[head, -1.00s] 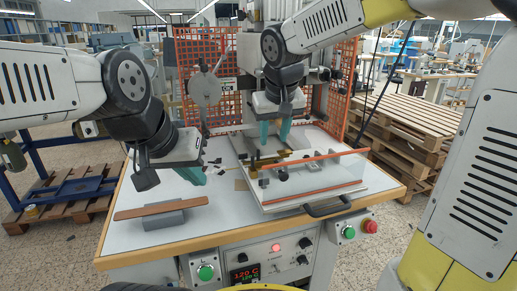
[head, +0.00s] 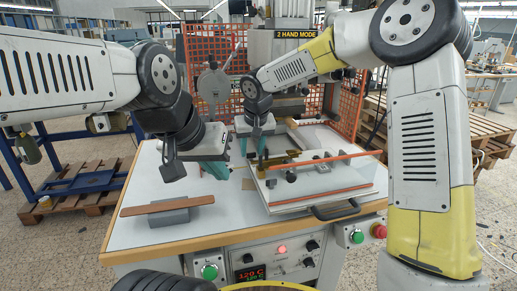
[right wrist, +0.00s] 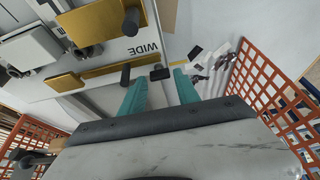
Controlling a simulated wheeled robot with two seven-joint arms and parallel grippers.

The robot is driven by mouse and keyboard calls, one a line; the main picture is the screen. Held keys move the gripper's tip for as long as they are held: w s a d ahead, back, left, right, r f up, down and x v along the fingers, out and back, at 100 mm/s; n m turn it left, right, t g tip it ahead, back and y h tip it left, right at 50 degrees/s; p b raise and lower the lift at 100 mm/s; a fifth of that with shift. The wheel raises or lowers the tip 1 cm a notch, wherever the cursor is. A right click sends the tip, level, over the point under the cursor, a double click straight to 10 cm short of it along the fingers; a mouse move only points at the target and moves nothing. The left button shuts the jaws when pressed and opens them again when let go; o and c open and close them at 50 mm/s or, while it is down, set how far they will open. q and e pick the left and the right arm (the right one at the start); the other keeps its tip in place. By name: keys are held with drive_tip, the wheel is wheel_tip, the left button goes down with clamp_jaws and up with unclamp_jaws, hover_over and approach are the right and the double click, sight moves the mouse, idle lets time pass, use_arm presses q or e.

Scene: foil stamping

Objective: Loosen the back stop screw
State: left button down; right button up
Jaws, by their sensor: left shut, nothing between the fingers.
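The press bed (head: 330,187) is a light plate with brass-coloured bars and black knobs. In the right wrist view, a long brass bar (right wrist: 120,72) carries a black knob (right wrist: 126,74), and a small black knob (right wrist: 160,73) sits near the plate edge by the word WIDE. I cannot tell for sure which is the back stop screw. My right gripper (head: 252,152) is open at the bed's left back; in the right wrist view its teal fingers (right wrist: 159,78) point at the small knob, one on either side in the picture. Contact is unclear. My left gripper (head: 217,170) is shut and empty, above the table.
A brown strip (head: 167,205) lies on a grey block (head: 169,217) at the table's front left. An orange mesh guard (head: 345,100) stands behind. A clear panel with orange edging (head: 325,160) and a black handle (head: 335,211) are at the bed's front. The table's left is mostly clear.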

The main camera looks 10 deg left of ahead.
drive_tip(key=shift+w+f, duration=0.1)
drive_tip(key=shift+f, duration=0.25)
clamp_jaws()
drive_tip(key=n+y, duration=0.1)
drive_tip(key=n, duration=0.1)
drive_tip(key=n+g, duration=0.1)
drive_tip(key=n, duration=0.2)
drive_tip(key=shift+w+d+y, duration=0.1)
drive_tip(key=shift+w+y, duration=0.05)
drive_tip(key=shift+y, duration=0.25)
drive_tip(key=n+g, duration=0.1)
drive_tip(key=n, duration=0.4)
drive_tip(key=shift+g+y, duration=0.4)
drive_tip(key=shift+w+n, duration=0.1)
drive_tip(key=shift+n, duration=0.2)
